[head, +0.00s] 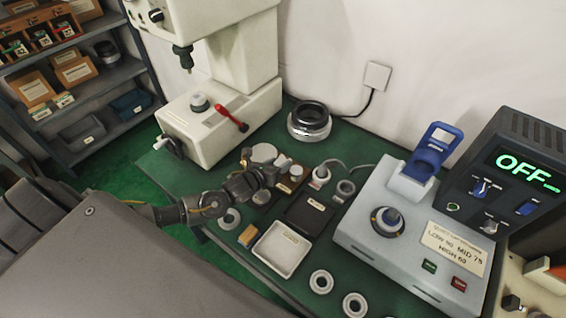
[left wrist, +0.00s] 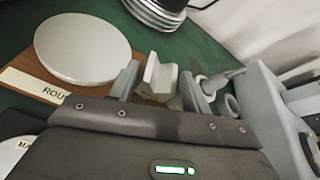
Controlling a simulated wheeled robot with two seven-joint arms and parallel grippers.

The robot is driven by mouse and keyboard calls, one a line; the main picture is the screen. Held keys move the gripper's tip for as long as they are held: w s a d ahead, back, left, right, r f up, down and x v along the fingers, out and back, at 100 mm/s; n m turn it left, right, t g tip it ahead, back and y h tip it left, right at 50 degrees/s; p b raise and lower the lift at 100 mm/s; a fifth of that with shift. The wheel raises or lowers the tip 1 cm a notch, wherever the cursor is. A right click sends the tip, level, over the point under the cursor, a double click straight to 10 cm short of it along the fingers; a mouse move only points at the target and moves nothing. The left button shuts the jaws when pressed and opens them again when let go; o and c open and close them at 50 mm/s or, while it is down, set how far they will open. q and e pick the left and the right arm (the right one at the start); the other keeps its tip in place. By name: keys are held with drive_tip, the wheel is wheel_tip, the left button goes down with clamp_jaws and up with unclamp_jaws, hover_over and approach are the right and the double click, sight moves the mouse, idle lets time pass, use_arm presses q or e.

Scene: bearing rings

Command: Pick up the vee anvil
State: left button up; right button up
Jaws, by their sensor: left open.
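The vee anvil (left wrist: 160,76), a small light grey block with a V-shaped notch, stands upright in the left wrist view. My left gripper (left wrist: 158,88) is open, with one finger on each side of the anvil; I cannot tell if either finger touches it. In the head view my left gripper (head: 270,170) reaches over the small anvil boards, and the vee anvil is not clearly made out there. A large round flat anvil (left wrist: 82,47) sits on a labelled wooden board (left wrist: 35,86) to the left of the fingers. My right gripper is not in view.
A white tester (head: 225,125) with a red lever stands behind left. A dark ring stack (head: 310,121) is at the back. A grey control unit (head: 410,225) stands at right. A white tray (head: 282,249), black tray (head: 309,216) and several loose rings (head: 321,281) occupy the green table.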

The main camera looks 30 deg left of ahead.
use_arm(q)
drive_tip(key=shift+w, duration=0.1)
drive_tip(key=c, duration=0.9)
drive_tip(key=shift+w+r, duration=0.1)
drive_tip(key=shift+r, duration=0.45)
wheel_tip(320, 180, up, 2)
drive_tip(key=shift+r, duration=0.15)
drive_tip(key=s+d+r+b, duration=0.1)
drive_tip(key=s+d+r, duration=0.1)
drive_tip(key=s+r, duration=0.1)
drive_tip(key=shift+s+d+r+b, duration=0.3)
drive_tip(key=shift+r+b, duration=0.05)
drive_tip(key=shift+r, duration=0.4)
drive_tip(key=s+d+r, duration=0.1)
drive_tip(key=s, duration=0.1)
drive_tip(key=s+d+r, duration=0.2)
drive_tip(key=s+d+r+b, duration=0.1)
drive_tip(key=s+d, duration=0.1)
drive_tip(key=s, duration=0.1)
drive_tip(key=shift+r, duration=0.35)
drive_tip(key=shift+s+d+r, duration=0.2)
drive_tip(key=shift+s+d, duration=0.1)
drive_tip(key=shift+s, duration=0.15)
